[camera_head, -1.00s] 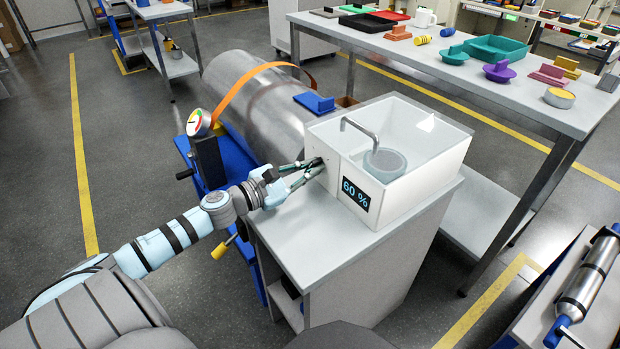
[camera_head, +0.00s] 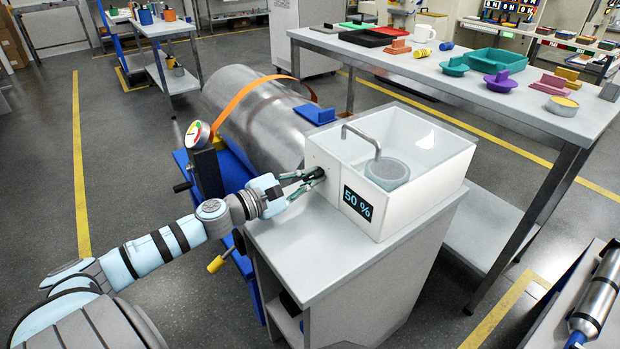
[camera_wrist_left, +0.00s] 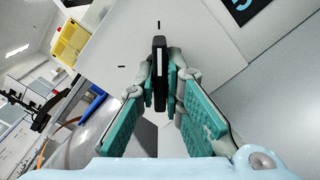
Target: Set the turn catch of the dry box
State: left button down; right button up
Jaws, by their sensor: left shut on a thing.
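The dry box (camera_head: 417,204) is a white box with a clear top and a display (camera_head: 357,204) reading 50 %. It stands on a grey cabinet top. Its turn catch (camera_head: 314,172) is a small black bar on the left face. My left gripper (camera_head: 312,176) is shut on the catch. In the left wrist view, the catch (camera_wrist_left: 160,58) stands upright between the teal fingers of my left gripper (camera_wrist_left: 162,88). A white line on the catch points toward the upper of two short dark marks on the panel. My right gripper is not in view.
The cabinet top (camera_head: 300,246) is clear in front of the box. A large metal cylinder (camera_head: 258,124) with an orange strap lies behind my left arm, near a round gauge (camera_head: 197,134). A long table (camera_head: 455,92) with several coloured parts stands behind the box.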

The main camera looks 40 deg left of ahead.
pick_arm(q)
jog(key=c, duration=1.7)
grip_release()
